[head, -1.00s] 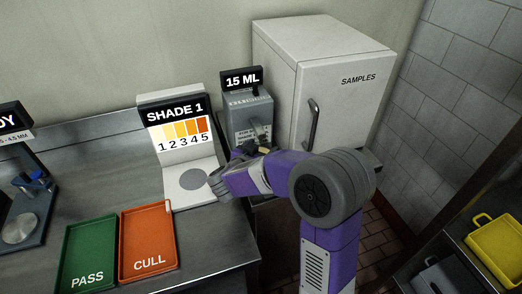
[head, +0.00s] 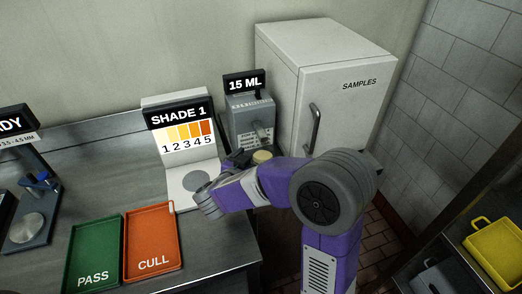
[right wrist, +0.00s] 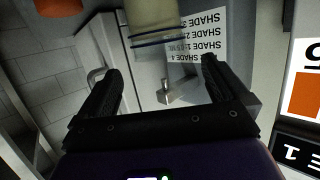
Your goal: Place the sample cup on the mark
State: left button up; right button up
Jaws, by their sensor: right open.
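The sample cup (head: 262,156) shows as a pale cream round top in front of the 15 ML dispenser, its lower part hidden by my arm. In the right wrist view the pale cup (right wrist: 153,22), with a dark blue line, is beyond my open fingers. My right gripper (right wrist: 160,68) is open and empty, apart from the cup. In the head view the right gripper (head: 237,160) is a dark shape left of the cup, partly hidden by its own wrist. The mark, a grey disc (head: 196,181), is bare on the white base of the SHADE 1 stand. My left gripper is not seen.
The dispenser (head: 250,122) stands between the SHADE 1 stand (head: 180,115) and the white SAMPLES cabinet (head: 345,100). A green PASS tray (head: 93,250) and orange CULL tray (head: 150,240) lie in front. Bare steel counter (head: 212,245) lies right of the trays.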

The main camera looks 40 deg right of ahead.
jog(key=p+v, duration=0.1)
jog(key=v, duration=0.5)
dwell(0.3)
